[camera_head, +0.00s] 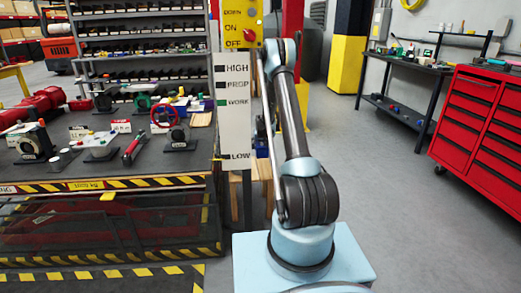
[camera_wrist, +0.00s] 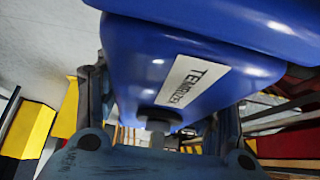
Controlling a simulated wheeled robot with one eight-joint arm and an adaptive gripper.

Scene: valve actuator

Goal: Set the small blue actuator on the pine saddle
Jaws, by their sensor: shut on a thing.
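The small blue actuator (camera_wrist: 215,60) fills the upper part of the wrist view, close to the camera. It has a white name label and a dark round stub on its near side. My gripper (camera_wrist: 155,125) is shut on it, with a grey-blue finger on each side; the contact points are partly hidden. In the head view my arm reaches away from me, and its gripper and the actuator cannot be made out. I cannot pick out the pine saddle for certain; pale wood (camera_head: 262,180) shows low beside the arm, partly hidden by the level post.
A dark workbench (camera_head: 75,175) with hazard-striped edge, holding valves and tools, stands at left. The white level post (camera_head: 235,115) stands just left of my arm. A red tool cabinet (camera_head: 485,125) and black bench (camera_head: 405,65) are at right. Floor between is clear.

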